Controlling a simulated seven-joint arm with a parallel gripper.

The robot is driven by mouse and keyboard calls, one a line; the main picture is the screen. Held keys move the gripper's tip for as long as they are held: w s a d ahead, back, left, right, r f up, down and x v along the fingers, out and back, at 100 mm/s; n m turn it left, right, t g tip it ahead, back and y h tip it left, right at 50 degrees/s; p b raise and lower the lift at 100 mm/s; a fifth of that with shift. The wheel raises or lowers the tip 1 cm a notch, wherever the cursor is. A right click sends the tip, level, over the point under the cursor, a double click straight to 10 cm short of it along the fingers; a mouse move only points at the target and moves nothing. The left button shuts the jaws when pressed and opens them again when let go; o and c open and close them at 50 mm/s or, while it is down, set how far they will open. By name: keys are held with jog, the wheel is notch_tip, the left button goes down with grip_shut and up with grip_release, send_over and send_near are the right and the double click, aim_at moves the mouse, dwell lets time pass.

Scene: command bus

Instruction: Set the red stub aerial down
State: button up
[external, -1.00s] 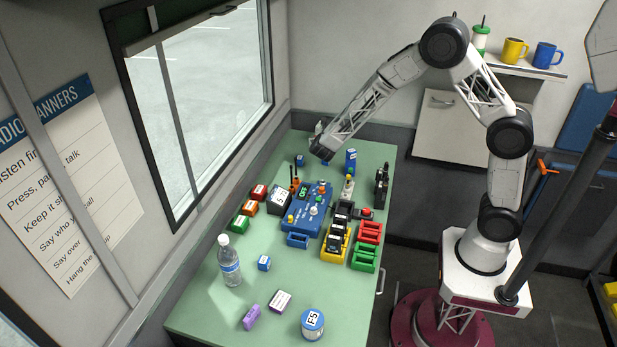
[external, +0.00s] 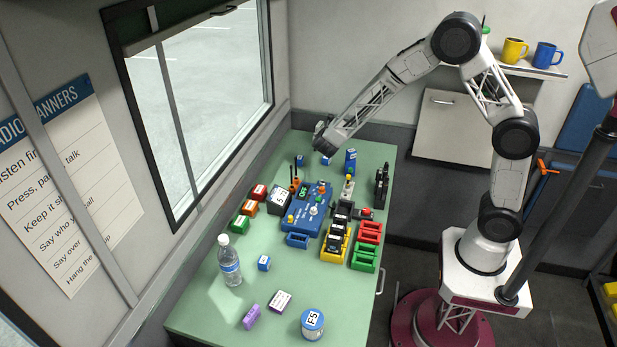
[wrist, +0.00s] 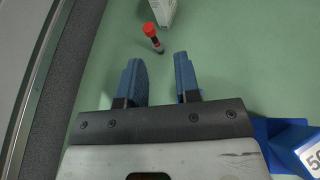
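The red stub aerial (wrist: 151,31) has a red top and a dark lower end. In the wrist view it is on the green table, just beyond my fingertips and apart from them. My gripper (wrist: 158,62) is open, its two blue fingers spread with only bare table between them. In the external view my gripper (external: 322,148) is low over the far end of the table. I cannot make out the aerial there; the arm's end may hide it.
A pale box (wrist: 163,10) stands right beside the aerial. A blue box (wrist: 296,150) with a white label is at the lower right in the wrist view. The blue radio unit (external: 308,212) and the tall blue box (external: 350,160) stand nearby. The table's near end has free room.

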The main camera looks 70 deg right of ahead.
jog(key=s+a+r+m+g+y, duration=0.2)
jog(key=s+a+r+m, duration=0.5)
jog(key=s, duration=0.4)
jog(key=s+a+r+m+g+y, duration=0.1)
jog(key=s+a+r+m+y, duration=0.1)
jog(key=s+a+r+m, duration=0.55)
jog(key=s+a+r+m+y, duration=0.1)
jog(key=s+a, duration=0.3)
jog(key=s, duration=0.4)
jog(key=s+a+r+m+y, duration=0.2)
jog(key=s+a+m+y, duration=0.1)
jog(key=s, duration=0.6)
jog(key=s+a+r+m+t+y, duration=0.1)
jog(key=s+a+y, duration=0.3)
jog(key=s, duration=0.5)
jog(key=a+m, duration=0.1)
jog(key=a, duration=0.1)
jog(key=shift+a+r, duration=0.3)
jog(key=shift+r, duration=0.1)
